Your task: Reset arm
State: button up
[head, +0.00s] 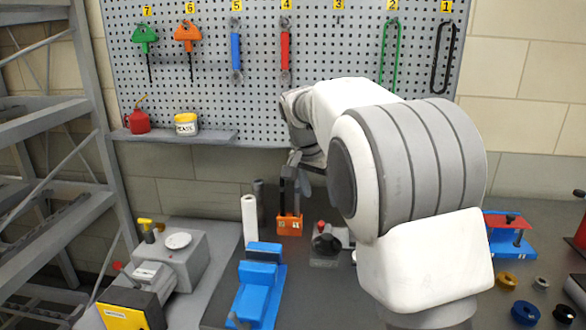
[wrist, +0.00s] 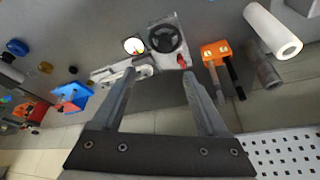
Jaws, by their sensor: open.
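My gripper (wrist: 160,95) shows in the wrist view with its two fingers spread apart and nothing between them. It is open and empty. In the head view my arm is bent over the workbench in front of the pegboard, and the arm hides much of the bench's middle. My gripper's fingers are hard to make out there, close to an orange block (head: 289,224) with dark handles standing in it. The orange block also shows in the wrist view (wrist: 215,50), to the right of the fingers.
The pegboard (head: 330,60) holds several hanging tools. A small shelf (head: 180,136) carries a red oil can (head: 138,119) and a yellow-and-white tub (head: 186,125). A blue vise (head: 258,285), a white roll (head: 249,220) and a grey machine (head: 175,262) stand on the bench. Metal racking (head: 50,120) stands left.

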jog(key=s+d+r+n+t+y+p, duration=0.1)
jog(key=s+d+r+n, duration=0.15)
jog(key=s, duration=0.65)
jog(key=s+d+r+n+y+p, duration=0.15)
jog(key=s+r, duration=0.25)
jog(key=s, duration=0.6)
jog(key=s+f+n, duration=0.2)
jog(key=s, duration=0.5)
jog(key=s+f+n+t, duration=0.1)
jog(key=s+f+n, duration=0.1)
jog(key=s, duration=0.6)
jog(key=shift+s+f+p, duration=0.25)
jog(key=shift+p, duration=0.2)
